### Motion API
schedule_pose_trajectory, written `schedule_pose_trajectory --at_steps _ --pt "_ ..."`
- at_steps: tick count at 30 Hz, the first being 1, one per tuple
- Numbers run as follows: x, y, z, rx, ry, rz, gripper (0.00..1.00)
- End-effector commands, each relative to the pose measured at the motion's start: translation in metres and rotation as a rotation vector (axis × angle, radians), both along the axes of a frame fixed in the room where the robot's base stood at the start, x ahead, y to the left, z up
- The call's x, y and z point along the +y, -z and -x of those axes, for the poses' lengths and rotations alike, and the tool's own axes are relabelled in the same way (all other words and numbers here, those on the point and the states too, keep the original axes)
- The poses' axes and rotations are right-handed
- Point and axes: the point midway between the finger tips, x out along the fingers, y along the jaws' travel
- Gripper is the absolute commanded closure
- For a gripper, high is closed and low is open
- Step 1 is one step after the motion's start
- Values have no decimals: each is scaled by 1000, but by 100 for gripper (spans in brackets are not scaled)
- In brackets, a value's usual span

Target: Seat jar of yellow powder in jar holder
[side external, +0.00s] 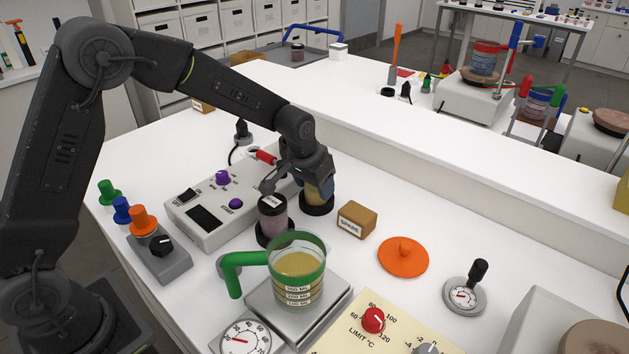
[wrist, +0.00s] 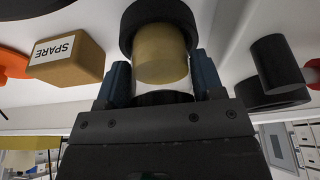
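The jar of yellow powder (side external: 315,196) is at my gripper (side external: 308,183), in the middle of the side view. In the wrist view, the jar (wrist: 160,55) lies between my gripper's two blue fingers (wrist: 163,82), which appear to press on its clear sides. Its dark lid is close to my gripper's body. The black round jar holder (side external: 317,209) is around the jar's lower end; in the wrist view the holder (wrist: 128,30) shows as a black ring. The jar looks upright. Whether its base touches the holder's floor is hidden.
A jar of pinkish powder (side external: 273,220) with a black lid stands close by in front. The SPARE block (side external: 357,219) is just right. A grey control box (side external: 205,208) is left. A green-handled beaker (side external: 298,268) stands on a scale. An orange lid (side external: 403,257) lies right.

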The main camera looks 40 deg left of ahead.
Motion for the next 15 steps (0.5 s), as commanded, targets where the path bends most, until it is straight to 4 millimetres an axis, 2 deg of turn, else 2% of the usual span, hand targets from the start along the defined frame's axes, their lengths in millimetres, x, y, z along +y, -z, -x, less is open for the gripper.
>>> schedule_pose_trajectory --at_steps 1,9,15 --pt "0 -1 0 -1 0 0 34" --pt "0 0 0 0 0 0 10" --pt "0 0 0 1 0 0 10"
